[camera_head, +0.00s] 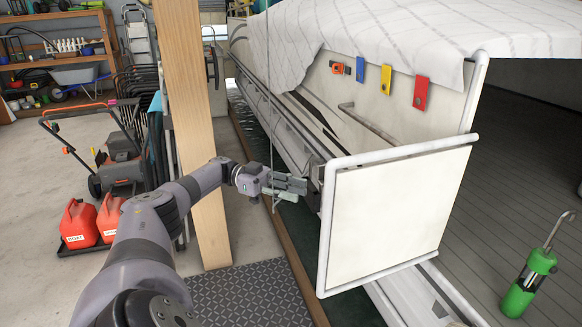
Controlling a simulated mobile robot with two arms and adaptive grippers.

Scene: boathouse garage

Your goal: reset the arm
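My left arm (150,235) reaches in from the bottom left and stretches forward and to the right. My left gripper (300,188) is at its end, in front of the left edge of the boat's pale gate panel (390,215). Its fingers lie close together in this view, near a dark fitting by the panel's edge. I cannot tell whether they touch it or whether there is a gap between them. No held thing is visible. My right gripper is not in view.
A wooden post (188,110) stands close beside my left arm. Red fuel cans (78,224) and a mower (122,160) stand at left. The boat, partly under a white cover (420,30), fills the right. A green torch (530,283) stands on its deck.

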